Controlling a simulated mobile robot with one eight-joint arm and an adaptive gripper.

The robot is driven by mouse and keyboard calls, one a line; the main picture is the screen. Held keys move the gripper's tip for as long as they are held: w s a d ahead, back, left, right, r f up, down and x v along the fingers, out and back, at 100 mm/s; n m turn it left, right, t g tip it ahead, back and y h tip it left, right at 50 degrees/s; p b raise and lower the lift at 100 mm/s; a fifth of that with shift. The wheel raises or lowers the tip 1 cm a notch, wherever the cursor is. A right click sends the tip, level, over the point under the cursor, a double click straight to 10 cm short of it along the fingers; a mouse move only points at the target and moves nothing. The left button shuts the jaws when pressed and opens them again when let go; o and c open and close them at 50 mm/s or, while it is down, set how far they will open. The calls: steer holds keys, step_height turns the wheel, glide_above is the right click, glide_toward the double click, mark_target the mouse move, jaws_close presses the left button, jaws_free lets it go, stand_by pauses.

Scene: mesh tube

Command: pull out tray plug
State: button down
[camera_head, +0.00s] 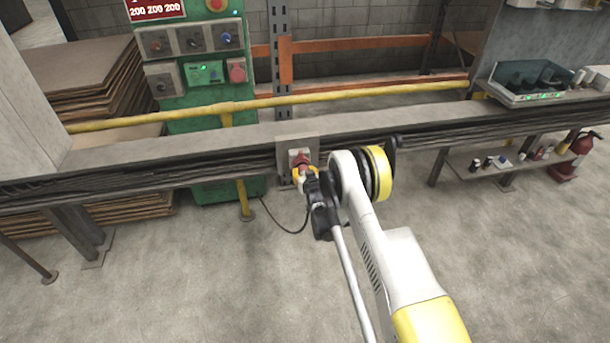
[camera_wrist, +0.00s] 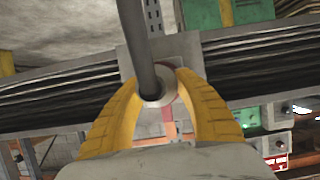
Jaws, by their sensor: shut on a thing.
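The plug (camera_head: 302,171) sits at a red socket (camera_head: 301,158) on a grey plate on the front of the cable tray (camera_head: 150,160). A black cable hangs from it down toward the floor. In the wrist view the round end of the plug (camera_wrist: 161,88) and its thick dark cable (camera_wrist: 134,35) show between my yellow fingers. My gripper (camera_wrist: 163,100) is shut on the plug, one finger on each side. In the head view my gripper (camera_head: 310,178) is at the socket, partly hidden by my wrist. I cannot tell whether the plug is fully seated.
A green control cabinet (camera_head: 200,95) with knobs stands behind the tray at left. A yellow rail (camera_head: 270,102) runs behind the tray. A low shelf with small items (camera_head: 490,165) and a fire extinguisher (camera_head: 580,145) are at right. The floor in front is clear.

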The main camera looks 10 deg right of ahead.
steer(key=shift+s, duration=2.5)
steer(key=shift+r, duration=0.1)
